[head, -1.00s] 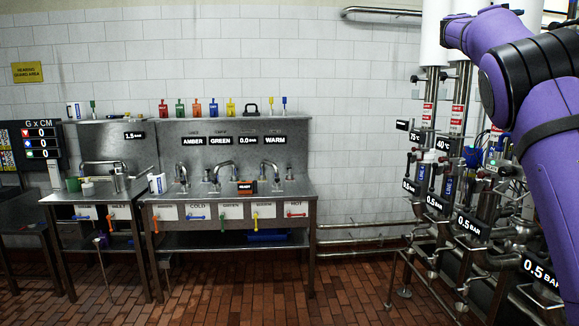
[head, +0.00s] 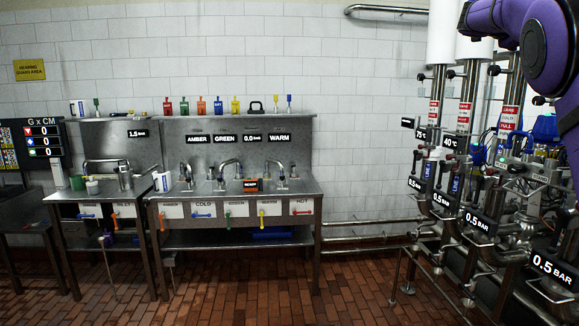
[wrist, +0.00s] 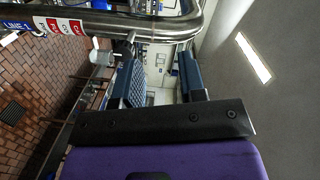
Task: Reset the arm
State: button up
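My purple arm (head: 548,60) is at the upper right of the head view, partly cut off by the frame edge. My gripper (wrist: 162,78) shows in the wrist view, with its two blue fingers apart and nothing visible between them. It does not show clearly in the head view. A steel pipe (wrist: 130,24) with a blue "LINE" label crosses just beyond the fingertips in the wrist view. I cannot tell whether the fingers touch it.
Upright pipes with valves (head: 465,130) and "0.5 BAR" labels crowd the right side, near my arm. A steel sink bench (head: 235,205) with taps and coloured handles stands against the tiled wall. The brick floor (head: 330,290) in front is clear.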

jog(key=s+a+f+n+t+y, duration=0.1)
jog(key=s+a+f+n+y, duration=0.4)
jog(key=s+a+f+n, duration=0.5)
jog(key=s+a+f+n+t+y, duration=0.1)
jog(key=s+a+f+n+y, duration=0.5)
jog(key=s, duration=1.1)
jog(key=s+a+f+n+y, duration=0.6)
jog(key=s+a+f+n, duration=0.8)
jog(key=f, duration=0.5)
jog(key=shift+s+a+f+n+t, duration=0.3)
jog(key=shift+a+n+t, duration=0.1)
jog(key=shift+a+n, duration=0.25)
